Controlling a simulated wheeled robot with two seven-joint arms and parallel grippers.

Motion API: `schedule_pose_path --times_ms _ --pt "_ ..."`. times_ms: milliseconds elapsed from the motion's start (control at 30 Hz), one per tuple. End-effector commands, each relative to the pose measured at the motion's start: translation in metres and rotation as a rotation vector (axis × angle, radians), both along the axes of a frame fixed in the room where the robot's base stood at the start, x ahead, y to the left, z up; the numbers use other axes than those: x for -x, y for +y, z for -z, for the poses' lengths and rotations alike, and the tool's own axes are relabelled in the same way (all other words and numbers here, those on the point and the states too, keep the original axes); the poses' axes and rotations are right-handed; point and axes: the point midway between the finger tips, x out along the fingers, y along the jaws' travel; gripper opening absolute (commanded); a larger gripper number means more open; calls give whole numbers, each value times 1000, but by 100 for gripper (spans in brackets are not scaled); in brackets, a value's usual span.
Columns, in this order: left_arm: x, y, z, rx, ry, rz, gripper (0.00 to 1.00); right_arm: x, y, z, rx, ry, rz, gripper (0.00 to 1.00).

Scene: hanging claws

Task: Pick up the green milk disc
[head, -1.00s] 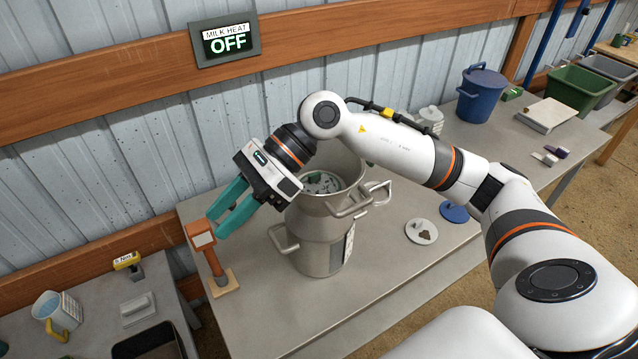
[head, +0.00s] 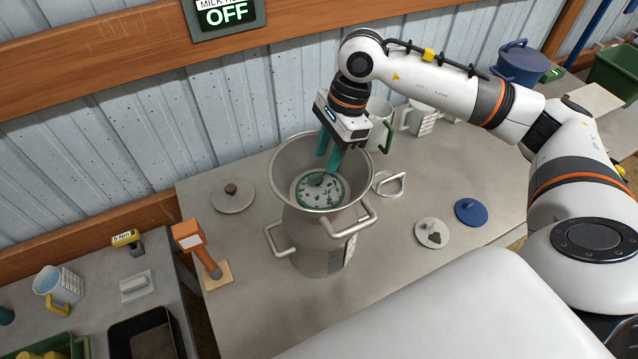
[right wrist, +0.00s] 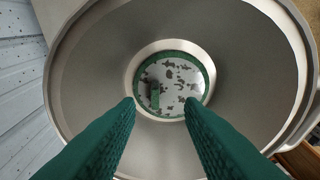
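My right gripper (head: 330,165) points down into the can's mouth, above the disc. In the right wrist view the disc (right wrist: 177,84) shows beyond the teal fingertips (right wrist: 158,108), which are apart with nothing between them. My left gripper is not in view.
A grey lid (head: 232,198) lies left of the can, near an orange post (head: 200,246). A spotted disc (head: 432,236) and a blue disc (head: 469,211) lie to the right. Mugs (head: 380,120) stand behind my right gripper. The table's front right is clear.

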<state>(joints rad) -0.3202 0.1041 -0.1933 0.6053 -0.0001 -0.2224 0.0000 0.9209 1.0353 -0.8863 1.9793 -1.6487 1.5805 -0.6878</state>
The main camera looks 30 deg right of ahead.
Motion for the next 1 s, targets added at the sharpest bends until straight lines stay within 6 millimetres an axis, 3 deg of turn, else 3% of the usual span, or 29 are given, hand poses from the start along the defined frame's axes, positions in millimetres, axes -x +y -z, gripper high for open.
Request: schedule_pose_path --times_ms 100,333,667,767,900,1000 --pt "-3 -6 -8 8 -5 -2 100 -1 5 6 -1 3 -2 35" --pt "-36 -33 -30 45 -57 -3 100 -3 21 36 -2 4 -1 35" --pt "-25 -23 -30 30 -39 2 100 -4 24 50 -2 0 -1 35" --pt "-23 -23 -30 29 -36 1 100 -4 24 50 -2 -1 -1 23" --pt "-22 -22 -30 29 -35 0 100 -5 24 50 -2 -1 0 0" --pt "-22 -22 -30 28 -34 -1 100 -5 24 49 -2 -1 0 0"
